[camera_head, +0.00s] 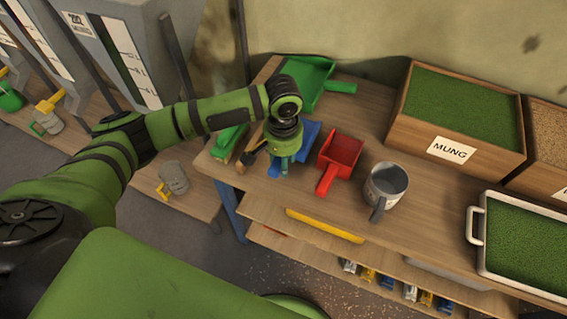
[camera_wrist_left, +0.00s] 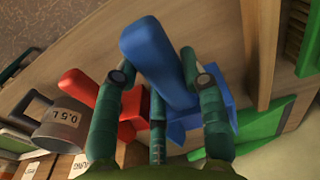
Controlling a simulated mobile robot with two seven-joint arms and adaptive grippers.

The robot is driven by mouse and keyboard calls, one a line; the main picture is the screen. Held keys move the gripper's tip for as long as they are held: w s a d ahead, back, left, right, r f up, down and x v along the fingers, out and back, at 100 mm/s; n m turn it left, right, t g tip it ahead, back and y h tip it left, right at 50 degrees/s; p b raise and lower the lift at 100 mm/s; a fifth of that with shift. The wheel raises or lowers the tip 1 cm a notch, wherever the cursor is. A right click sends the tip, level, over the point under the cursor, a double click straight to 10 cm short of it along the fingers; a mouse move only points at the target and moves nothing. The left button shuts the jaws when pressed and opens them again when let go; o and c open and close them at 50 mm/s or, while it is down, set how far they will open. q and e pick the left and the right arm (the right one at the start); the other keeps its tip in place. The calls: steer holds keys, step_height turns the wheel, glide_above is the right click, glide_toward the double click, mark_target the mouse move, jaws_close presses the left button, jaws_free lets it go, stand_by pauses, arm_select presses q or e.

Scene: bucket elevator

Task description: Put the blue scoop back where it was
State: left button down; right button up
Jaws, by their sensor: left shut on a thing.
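The blue scoop (camera_head: 308,134) is at the left end of the wooden table, between a red scoop (camera_head: 343,152) and a wooden-handled tool (camera_head: 251,152). My left gripper (camera_head: 282,160) is above it with fingers pointing down. In the left wrist view my left gripper (camera_wrist_left: 162,80) is shut on the blue scoop's handle (camera_wrist_left: 150,45), which runs between the fingers. The blue pan (camera_wrist_left: 222,95) is partly hidden behind a finger. I cannot tell whether the scoop touches the table. My right gripper is not in view.
A large green scoop (camera_head: 308,82) lies behind, and another green item (camera_head: 228,142) lies at the left edge. A grey mug (camera_head: 385,186) stands right of the red scoop. A mung crate (camera_head: 462,120) and a white-rimmed tray (camera_head: 484,232) stand further right.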

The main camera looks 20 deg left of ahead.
arm_select(q)
step_height(320, 180, down, 3)
steer(key=shift+a, duration=0.1)
steer(key=shift+f, duration=0.15)
steer(key=c, duration=0.7)
jaws_free()
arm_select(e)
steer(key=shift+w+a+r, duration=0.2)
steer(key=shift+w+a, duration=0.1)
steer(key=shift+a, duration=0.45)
arm_select(q)
steer(key=shift+r, duration=0.25)
step_height(320, 180, up, 12)
steer(key=shift+s+f+b, duration=0.1)
steer(key=shift+s+b, duration=0.05)
steer(key=shift+b, duration=0.5)
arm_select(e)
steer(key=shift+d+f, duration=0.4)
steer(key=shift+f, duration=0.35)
